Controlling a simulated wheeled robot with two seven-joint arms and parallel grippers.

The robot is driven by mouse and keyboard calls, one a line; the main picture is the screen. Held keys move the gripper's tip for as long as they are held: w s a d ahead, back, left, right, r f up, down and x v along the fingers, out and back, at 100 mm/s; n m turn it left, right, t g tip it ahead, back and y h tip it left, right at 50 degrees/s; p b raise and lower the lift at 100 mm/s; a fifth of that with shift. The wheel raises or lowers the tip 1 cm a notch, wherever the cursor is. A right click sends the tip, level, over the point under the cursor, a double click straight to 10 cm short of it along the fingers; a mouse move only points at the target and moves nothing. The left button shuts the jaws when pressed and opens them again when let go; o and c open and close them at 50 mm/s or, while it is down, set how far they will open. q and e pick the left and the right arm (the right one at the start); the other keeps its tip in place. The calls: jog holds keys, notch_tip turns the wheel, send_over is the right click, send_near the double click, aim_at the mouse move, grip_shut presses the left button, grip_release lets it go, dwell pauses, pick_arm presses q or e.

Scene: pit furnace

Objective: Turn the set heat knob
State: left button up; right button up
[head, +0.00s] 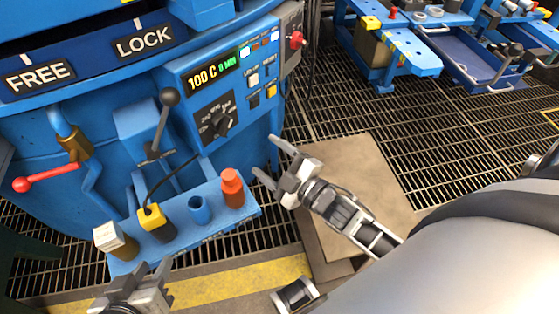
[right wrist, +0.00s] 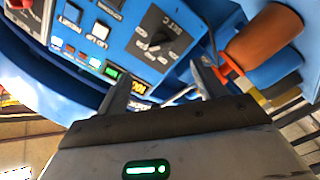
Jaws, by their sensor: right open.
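The set heat knob (head: 222,125) is a black pointer knob on a dark dial plate, below the 100 C display of the blue control panel (head: 180,80). The knob also shows in the right wrist view (right wrist: 157,42), ahead of the fingertips. My right gripper (head: 267,161) is open and empty, to the right of and below the panel, apart from the knob. In the right wrist view its two fingers (right wrist: 161,78) stand apart with the panel beyond. My left gripper (head: 152,270) is at the bottom left, far below the knob, its fingers apart and empty.
A blue shelf (head: 225,217) below the panel holds an orange-red bottle (head: 232,188) and yellow and white-topped items. A grey-knobbed lever (head: 168,97) stands left of the dial. A red-tipped handle (head: 35,182) is farther left. A blue workbench (head: 410,55) stands behind, across the grating.

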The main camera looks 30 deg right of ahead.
pick_arm(q)
jog(key=shift+a+f, duration=0.1)
jog(key=shift+f, duration=0.15)
pick_arm(e)
jog(key=shift+v, duration=1.35)
pick_arm(q)
jog(key=shift+s+r, duration=0.1)
jog(key=shift+s, duration=0.05)
